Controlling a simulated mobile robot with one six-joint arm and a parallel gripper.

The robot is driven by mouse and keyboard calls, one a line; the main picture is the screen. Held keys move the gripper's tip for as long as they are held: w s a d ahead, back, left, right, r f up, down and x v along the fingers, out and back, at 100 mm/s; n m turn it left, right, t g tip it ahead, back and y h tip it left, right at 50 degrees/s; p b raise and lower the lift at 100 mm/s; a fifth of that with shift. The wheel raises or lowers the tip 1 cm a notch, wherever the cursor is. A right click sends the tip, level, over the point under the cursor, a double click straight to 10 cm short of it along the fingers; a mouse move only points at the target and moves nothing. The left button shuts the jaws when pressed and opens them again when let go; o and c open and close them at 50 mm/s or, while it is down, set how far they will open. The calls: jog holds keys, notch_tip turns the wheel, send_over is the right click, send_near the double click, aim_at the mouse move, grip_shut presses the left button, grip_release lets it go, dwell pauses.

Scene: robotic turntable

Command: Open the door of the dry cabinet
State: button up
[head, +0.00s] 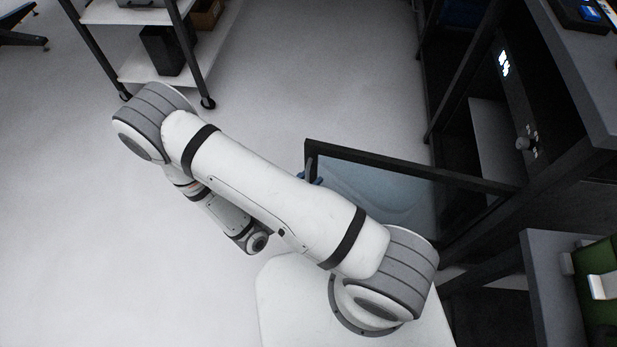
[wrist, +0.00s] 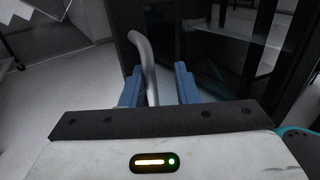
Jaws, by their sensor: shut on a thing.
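The dry cabinet (head: 525,105) is dark and stands at the right in the head view. Its glass door (head: 400,165) with a dark frame stands swung out from the cabinet front, its free edge to the left beside my arm. A silver curved door handle (wrist: 146,62) shows in the wrist view between the two blue fingers of my gripper (wrist: 158,84). My gripper is shut on the handle. In the head view only a bit of the blue fingers shows at the door's free edge; my arm hides the rest.
A wheeled shelf rack (head: 150,70) with boxes stands at the upper left. The floor (head: 90,240) to the left is clear. A dark bench frame with a green item (head: 600,285) is at the lower right.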

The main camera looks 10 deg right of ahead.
jog(key=shift+r, duration=0.1)
dwell(0.5)
jog(key=shift+a, duration=0.1)
jog(key=p+v, duration=0.1)
jog(key=v, duration=0.7)
jog(key=shift+p, duration=0.35)
